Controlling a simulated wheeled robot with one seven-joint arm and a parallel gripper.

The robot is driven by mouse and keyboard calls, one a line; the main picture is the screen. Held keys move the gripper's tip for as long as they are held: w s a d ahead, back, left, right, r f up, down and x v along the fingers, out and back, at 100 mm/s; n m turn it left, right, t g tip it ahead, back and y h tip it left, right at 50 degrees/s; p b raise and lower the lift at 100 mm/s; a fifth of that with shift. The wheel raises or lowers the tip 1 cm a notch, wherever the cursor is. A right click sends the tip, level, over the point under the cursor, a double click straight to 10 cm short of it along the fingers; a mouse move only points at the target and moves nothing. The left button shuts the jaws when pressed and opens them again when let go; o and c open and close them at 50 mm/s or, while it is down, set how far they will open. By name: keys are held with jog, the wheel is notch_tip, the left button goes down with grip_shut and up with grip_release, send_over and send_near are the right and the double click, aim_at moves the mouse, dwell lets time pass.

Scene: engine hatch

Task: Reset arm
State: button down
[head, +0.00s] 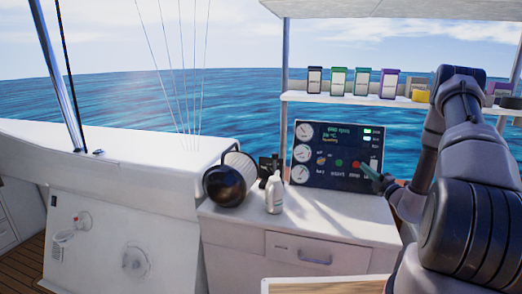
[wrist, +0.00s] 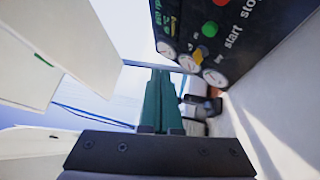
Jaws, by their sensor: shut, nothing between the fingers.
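My arm reaches in from the right side of the head view. My gripper (head: 368,172) is in front of the lower right part of the dark control panel (head: 325,181), close to its red button. I cannot tell whether the fingertips touch the panel. In the wrist view my gripper (wrist: 160,74) shows two green fingers pressed together with nothing between them. The panel (wrist: 222,30) fills the upper right there, with its start and stop labels, coloured buttons and white gauges.
A white counter (head: 335,218) lies under the panel. A white bottle (head: 274,193) and a dark round-ended object (head: 225,186) stand on it to the left. Above, a shelf (head: 330,98) carries several labelled boxes and rolls near my arm. Open sea lies behind.

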jog(key=s+a+r+n+g+y, duration=0.3)
jog(key=a+r+n+g+y, duration=0.25)
jog(key=a+r+n, duration=0.35)
jog(key=s+a+r+n+g+y, duration=0.4)
jog(key=a+r+n+g, duration=0.2)
jog(key=a+r+n, duration=0.25)
jog(key=s+a+r+n+g+h, duration=0.3)
jog(key=s+r+n+h, duration=0.1)
jog(key=s+n, duration=0.55)
jog(key=s+a+r+n+g+h, duration=0.3)
jog(key=s+r+n+g+h, duration=0.15)
jog(key=s+n, duration=0.5)
jog(key=s+d+r+n+t+h, duration=0.6)
jog(key=s+d+n+t, duration=0.1)
jog(key=s+n, duration=0.2)
jog(key=shift+d+r+n, duration=0.2)
jog(key=shift+r+n, duration=0.1)
jog(key=shift+n, duration=0.05)
